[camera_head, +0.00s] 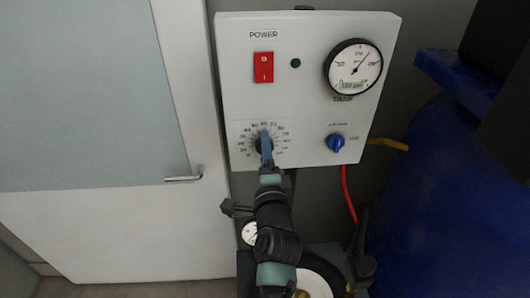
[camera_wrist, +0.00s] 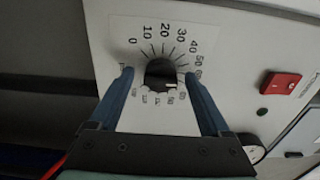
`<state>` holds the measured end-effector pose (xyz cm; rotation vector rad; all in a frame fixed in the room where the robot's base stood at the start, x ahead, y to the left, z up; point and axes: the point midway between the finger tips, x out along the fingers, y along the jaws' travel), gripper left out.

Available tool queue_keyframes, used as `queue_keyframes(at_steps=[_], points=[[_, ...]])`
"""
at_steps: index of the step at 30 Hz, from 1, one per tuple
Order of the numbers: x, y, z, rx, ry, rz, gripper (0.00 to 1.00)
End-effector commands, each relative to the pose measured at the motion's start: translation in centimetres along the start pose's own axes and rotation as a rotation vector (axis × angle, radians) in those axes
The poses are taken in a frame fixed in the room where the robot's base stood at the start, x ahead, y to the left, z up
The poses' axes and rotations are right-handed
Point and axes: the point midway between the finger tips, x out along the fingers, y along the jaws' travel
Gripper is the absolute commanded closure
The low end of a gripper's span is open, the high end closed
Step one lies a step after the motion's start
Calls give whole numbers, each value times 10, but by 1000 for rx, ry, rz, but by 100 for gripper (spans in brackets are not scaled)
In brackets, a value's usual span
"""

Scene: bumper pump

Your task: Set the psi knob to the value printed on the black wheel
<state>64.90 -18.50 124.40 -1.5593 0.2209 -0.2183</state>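The psi knob (camera_wrist: 160,72) is a dark round knob with a pale pointer mark, on a white dial plate with printed numbers. In the wrist view the pointer mark lies toward the lower right, near the 60 side. My gripper (camera_wrist: 158,76) has its two blue fingers on either side of the knob, with small gaps visible. In the head view my gripper (camera_head: 266,145) covers most of the knob at the panel's lower left. A black wheel (camera_head: 325,268) with a pale hub is low in the head view, partly behind my arm; no printed value is readable.
The white panel (camera_head: 300,110) also carries a red power switch (camera_head: 263,67), a green light (camera_head: 295,63), a round gauge (camera_head: 355,66) and a blue knob (camera_head: 335,143). A blue tank (camera_head: 440,200) stands right. A white door (camera_head: 120,235) with a handle is left.

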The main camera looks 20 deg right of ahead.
Motion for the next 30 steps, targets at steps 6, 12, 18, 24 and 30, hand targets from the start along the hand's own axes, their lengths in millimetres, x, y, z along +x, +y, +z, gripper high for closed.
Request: queue_keyframes(at_steps=[6, 12, 18, 24, 30], points=[[-1, -1, 0, 0, 0, -1, 19], [-17, 0, 1, -2, -2, 1, 19], [-49, 0, 1, -6, -3, 2, 19], [-76, 1, 0, -7, -2, 0, 19], [-106, 3, 0, -6, -1, -1, 19]])
